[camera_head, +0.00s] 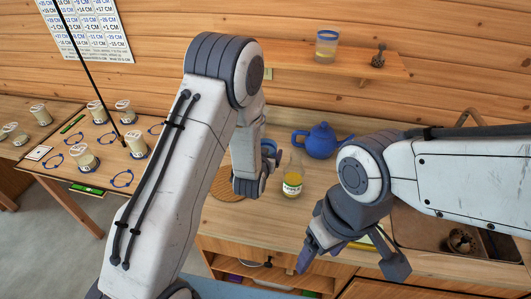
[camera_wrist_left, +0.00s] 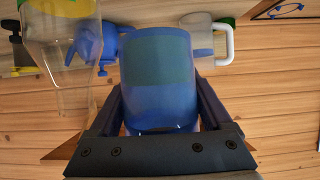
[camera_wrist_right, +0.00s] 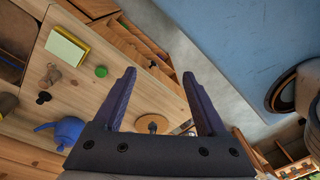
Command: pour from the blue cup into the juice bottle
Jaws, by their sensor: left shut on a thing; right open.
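The blue cup (camera_head: 268,147) is mostly hidden by my left gripper (camera_head: 267,165) in the head view. The left wrist view, which shows the room upside down, has the cup (camera_wrist_left: 158,80) between both fingers, which are shut on it. The cup is close to the juice bottle (camera_head: 292,184), on its left. The bottle is clear, with yellow juice low inside, and stands upright on the counter; it also shows in the left wrist view (camera_wrist_left: 62,45). My right gripper (camera_head: 352,258) is open and empty near the counter's front edge.
A blue teapot (camera_head: 320,140) stands behind the bottle. A round woven mat (camera_head: 225,184) lies left of it, partly behind my left arm. A wall shelf (camera_head: 350,66) holds a glass (camera_head: 326,46). A sink (camera_head: 470,238) is at the right. A side table (camera_head: 75,162) holds several jars.

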